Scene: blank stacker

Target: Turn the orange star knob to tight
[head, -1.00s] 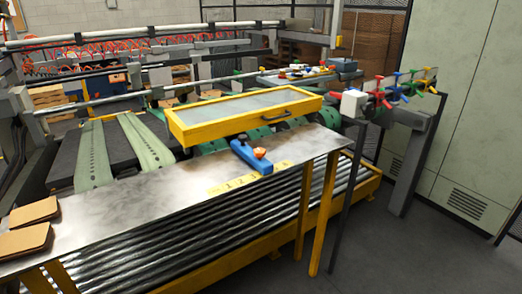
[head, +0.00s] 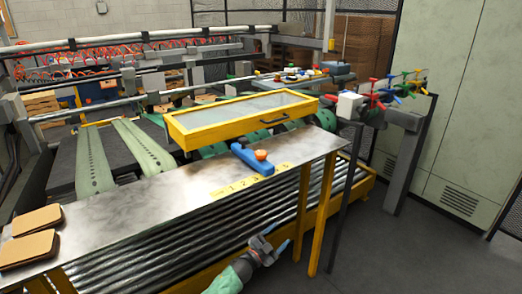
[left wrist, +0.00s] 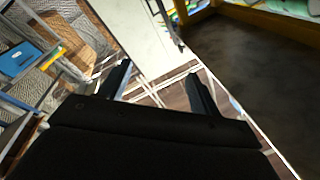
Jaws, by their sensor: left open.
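A yellow numbered scale (head: 236,187) lies on the table in front of the block. My left gripper (head: 278,240) is low in the head view, in front of the table's front edge and well apart from the knob. In the left wrist view its two fingers (left wrist: 159,70) are spread with nothing between them. The knob cannot be made out there. My right gripper is not in view.
A yellow-framed clear cover (head: 243,118) with a black handle stands behind the block. Yellow legs (head: 321,215) and dark rollers (head: 200,235) lie under the table. Coloured handles (head: 390,90) stand at the right. Brown pads (head: 28,250) lie at the table's left end.

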